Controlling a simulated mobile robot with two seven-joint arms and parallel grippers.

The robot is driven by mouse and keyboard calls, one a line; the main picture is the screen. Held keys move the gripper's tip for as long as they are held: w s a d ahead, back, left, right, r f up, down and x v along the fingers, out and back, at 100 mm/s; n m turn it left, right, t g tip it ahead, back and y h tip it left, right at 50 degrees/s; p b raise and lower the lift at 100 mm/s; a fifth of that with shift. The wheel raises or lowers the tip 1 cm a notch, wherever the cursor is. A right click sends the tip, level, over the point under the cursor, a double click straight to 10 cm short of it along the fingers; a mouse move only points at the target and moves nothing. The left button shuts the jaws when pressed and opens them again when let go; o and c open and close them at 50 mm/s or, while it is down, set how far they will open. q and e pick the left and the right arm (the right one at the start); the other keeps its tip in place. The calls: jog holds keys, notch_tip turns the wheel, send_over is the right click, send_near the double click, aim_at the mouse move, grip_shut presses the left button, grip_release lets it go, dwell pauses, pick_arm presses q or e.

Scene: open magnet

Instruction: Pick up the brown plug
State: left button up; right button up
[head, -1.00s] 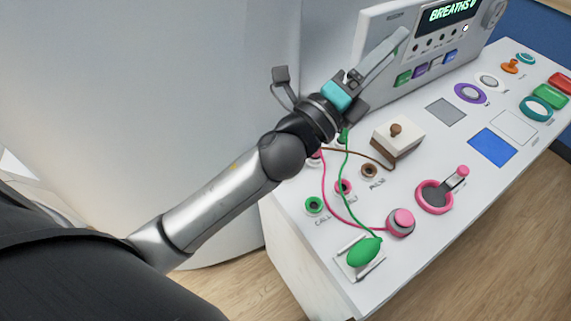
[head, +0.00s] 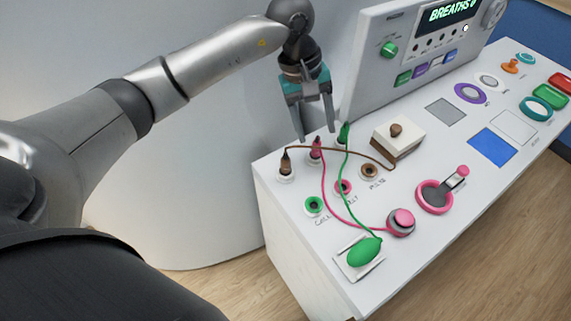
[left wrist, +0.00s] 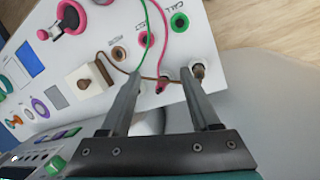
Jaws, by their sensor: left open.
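The brown plug (head: 285,163) stands upright in a pale socket at the back left corner of the white console top. A brown cable runs from it to a white and brown box (head: 400,133). In the left wrist view the brown plug (left wrist: 198,71) is by the tip of the right-hand finger. My left gripper (head: 317,132) is open and empty, pointing down over the back edge, close to the pink plug (head: 316,148). The pink plug also shows between the fingers in the left wrist view (left wrist: 163,85). My right gripper is out of view.
A green plug (head: 344,133) stands to the right of the pink one; its cable runs to a green bulb (head: 364,252). The pink cable ends at a pink knob (head: 401,222). An upright display panel (head: 405,50) rises behind, right of my gripper.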

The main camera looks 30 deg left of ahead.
aim_at(285, 154)
pick_arm(q)
jog(key=a+y, duration=0.3)
jog(key=a, duration=0.4)
jog(key=f, duration=0.8)
jog(key=shift+w+d, duration=0.1)
jog(key=shift+d, duration=0.1)
jog(key=f, duration=0.5)
jog(key=shift+s+d, duration=0.2)
jog(key=shift+s, duration=0.1)
jog(key=shift+f, duration=0.55)
grip_shut()
